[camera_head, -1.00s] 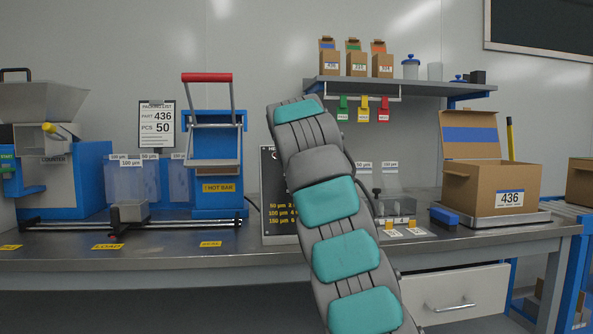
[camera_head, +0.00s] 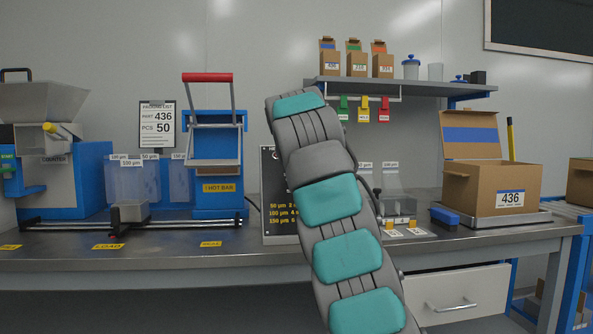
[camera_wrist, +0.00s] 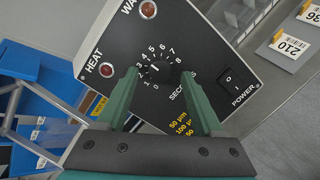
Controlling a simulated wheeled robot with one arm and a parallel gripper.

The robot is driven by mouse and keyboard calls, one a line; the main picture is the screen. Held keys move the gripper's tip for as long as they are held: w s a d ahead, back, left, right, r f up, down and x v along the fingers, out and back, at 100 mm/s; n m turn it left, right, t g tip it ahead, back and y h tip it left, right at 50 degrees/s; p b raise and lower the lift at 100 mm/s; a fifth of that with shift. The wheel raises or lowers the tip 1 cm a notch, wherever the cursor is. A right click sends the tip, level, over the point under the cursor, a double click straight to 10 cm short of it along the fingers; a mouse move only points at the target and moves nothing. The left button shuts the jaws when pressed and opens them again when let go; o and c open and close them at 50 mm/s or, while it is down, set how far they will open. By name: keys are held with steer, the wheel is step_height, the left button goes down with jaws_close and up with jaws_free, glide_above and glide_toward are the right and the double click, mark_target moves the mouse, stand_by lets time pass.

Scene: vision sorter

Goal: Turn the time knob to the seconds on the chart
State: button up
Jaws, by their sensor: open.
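The black time knob (camera_wrist: 157,72) sits on the dark sealer panel (camera_wrist: 205,50) in the wrist view, ringed by white numbers from 0 to 8 beside the word SECONDS. My gripper (camera_wrist: 160,76) is open, its two green fingers on either side of the knob; I cannot tell whether they touch it. The knob's exact setting is too small to read surely.
The panel also bears a POWER switch (camera_wrist: 231,80) and the HEAT lamp (camera_wrist: 106,70). The blue hot bar sealer (camera_head: 218,170) and a packing list (camera_head: 157,125) reading part 436, 50 pieces, stand left. An open carton (camera_head: 490,185) marked 436 stands right.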

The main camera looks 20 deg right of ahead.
steer(key=v, duration=0.5)
steer(key=shift+s+a+r, duration=0.15)
steer(key=shift+s+r, duration=0.1)
steer(key=shift+s, duration=0.05)
steer(key=s+a+f+m+g+y+p, duration=0.1)
steer(key=s+a+f+m+g+p, duration=0.2)
steer(key=s+f+m, duration=0.4)
steer(key=s+a+f+m+g+y+p, duration=0.2)
steer(key=s+a+f+m+g, duration=0.3)
steer(key=s+f, duration=1.2)
steer(key=s+a+f+m+g+y+p, duration=0.2)
steer(key=s+a+f+m+g+p, duration=0.2)
steer(key=s+a+f+m, duration=0.4)
steer(key=s+f, duration=0.2)
steer(key=s, duration=0.5)
steer(key=s+f+p, duration=0.1)
steer(key=s+f, duration=0.2)
steer(key=s, duration=0.3)
steer(key=shift+s+a+m, duration=0.3)
steer(key=shift+s+a, duration=0.05)
steer(key=shift+s, duration=0.05)
